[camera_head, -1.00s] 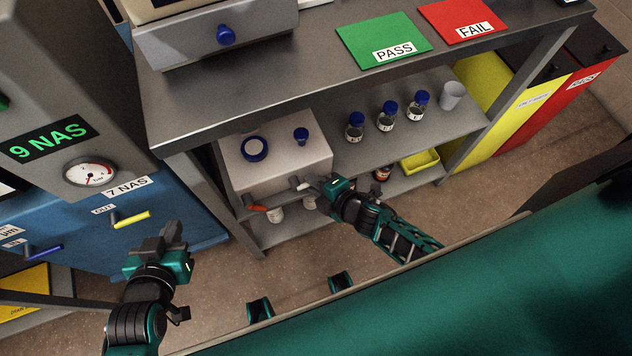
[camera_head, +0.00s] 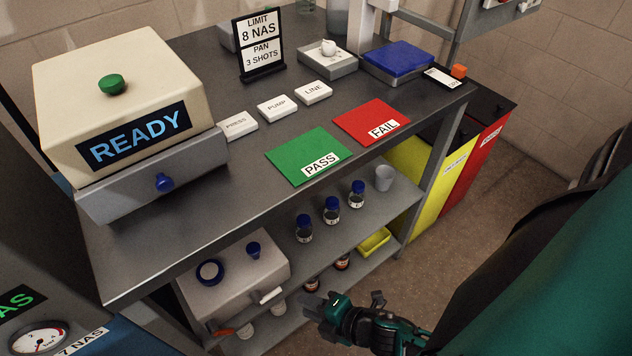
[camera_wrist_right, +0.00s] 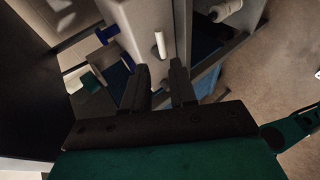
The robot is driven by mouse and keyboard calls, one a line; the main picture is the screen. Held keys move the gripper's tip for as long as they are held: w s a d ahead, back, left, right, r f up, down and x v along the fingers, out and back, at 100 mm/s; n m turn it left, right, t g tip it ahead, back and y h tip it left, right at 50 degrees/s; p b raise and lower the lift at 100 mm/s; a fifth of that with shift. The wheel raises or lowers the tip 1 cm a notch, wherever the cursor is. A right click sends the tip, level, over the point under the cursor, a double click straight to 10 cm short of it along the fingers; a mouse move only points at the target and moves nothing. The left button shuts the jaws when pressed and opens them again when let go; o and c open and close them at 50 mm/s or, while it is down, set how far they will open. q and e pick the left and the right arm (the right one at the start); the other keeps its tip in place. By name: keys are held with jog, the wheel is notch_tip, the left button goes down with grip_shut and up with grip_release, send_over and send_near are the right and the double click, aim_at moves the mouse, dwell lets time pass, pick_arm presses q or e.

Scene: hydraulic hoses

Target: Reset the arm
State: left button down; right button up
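My right gripper (camera_head: 318,306) is in front of the bench's lower shelves, low in the head view. It sits to the right of the white lever (camera_head: 271,296) on the front of a pale box, with a gap between them. In the right wrist view its two dark fingers (camera_wrist_right: 162,88) stand apart with nothing held between them. A white lever (camera_wrist_right: 160,44) shows beyond the fingertips there. My left gripper is out of view.
The pale box (camera_head: 235,278) with blue knobs stands on the shelf beside several blue-capped bottles (camera_head: 331,211). The bench top (camera_head: 235,185) holds a READY machine (camera_head: 125,120), green PASS mat (camera_head: 300,152) and red FAIL mat (camera_head: 368,117). Floor (camera_head: 475,265) at right is clear.

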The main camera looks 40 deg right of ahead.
jog(key=shift+v, duration=0.75)
